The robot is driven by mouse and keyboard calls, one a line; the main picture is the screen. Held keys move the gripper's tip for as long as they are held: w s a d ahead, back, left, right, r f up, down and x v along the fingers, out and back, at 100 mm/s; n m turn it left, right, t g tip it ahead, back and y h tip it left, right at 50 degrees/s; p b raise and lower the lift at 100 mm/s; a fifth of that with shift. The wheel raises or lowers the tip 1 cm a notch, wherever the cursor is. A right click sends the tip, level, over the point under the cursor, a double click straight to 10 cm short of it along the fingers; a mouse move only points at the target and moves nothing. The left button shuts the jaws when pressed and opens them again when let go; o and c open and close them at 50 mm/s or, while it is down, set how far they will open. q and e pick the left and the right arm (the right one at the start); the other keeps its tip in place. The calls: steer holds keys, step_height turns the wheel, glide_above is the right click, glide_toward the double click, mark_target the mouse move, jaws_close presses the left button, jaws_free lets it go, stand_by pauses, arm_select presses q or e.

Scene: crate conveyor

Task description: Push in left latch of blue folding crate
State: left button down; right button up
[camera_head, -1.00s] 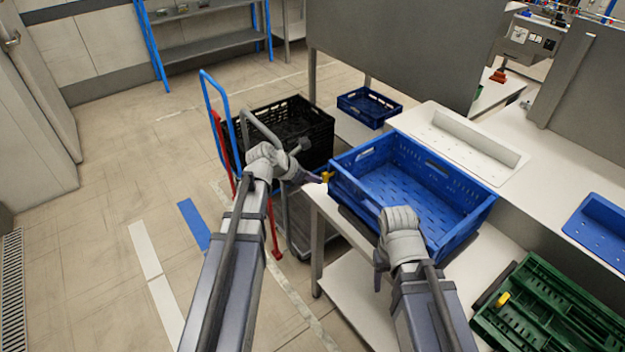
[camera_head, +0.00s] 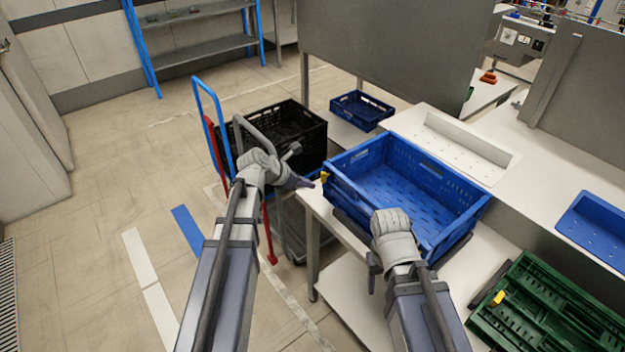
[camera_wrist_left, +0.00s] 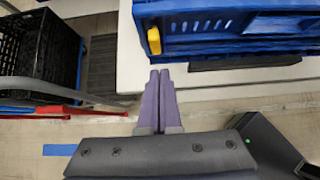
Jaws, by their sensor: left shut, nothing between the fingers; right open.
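The blue folding crate (camera_head: 462,190) stands upright and open on the white table. Its yellow left latch (camera_head: 324,177) sits at the crate's near left corner. The latch also shows in the left wrist view (camera_wrist_left: 154,41), on the blue crate wall (camera_wrist_left: 205,22). My left gripper (camera_head: 308,184) is shut and empty, just left of the latch and apart from it. In the left wrist view its fingertips (camera_wrist_left: 159,74) point at the crate, a little below the latch. My right gripper (camera_head: 374,283) is in front of the crate's near side; its fingers are mostly hidden behind the wrist.
A green folded crate (camera_head: 560,310) lies at the lower right. A black crate (camera_head: 300,150) sits on a cart at the left. A small blue crate (camera_head: 362,108) stands behind. A blue tray (camera_head: 600,228) is at the right edge. The floor at left is open.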

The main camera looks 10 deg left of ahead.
arm_select(q)
steer(key=p+v, duration=0.7)
steer(key=v, duration=0.3)
steer(key=shift+s+a, duration=0.3)
steer(key=shift+s, duration=0.05)
steer(key=s+d+f+m+g+y, duration=0.3)
steer(key=s+d+m, duration=0.5)
steer(key=m, duration=0.8)
steer(key=s+d+f+m+g+y, duration=0.3)
steer(key=s+d+m, duration=0.6)
steer(key=m, duration=0.7)
steer(key=shift+s+d+g+y, duration=0.3)
steer(key=shift+g+y, duration=0.1)
steer(key=shift+g, duration=0.2)
steer(key=shift+d+f, duration=0.15)
steer(key=shift+f, duration=0.05)
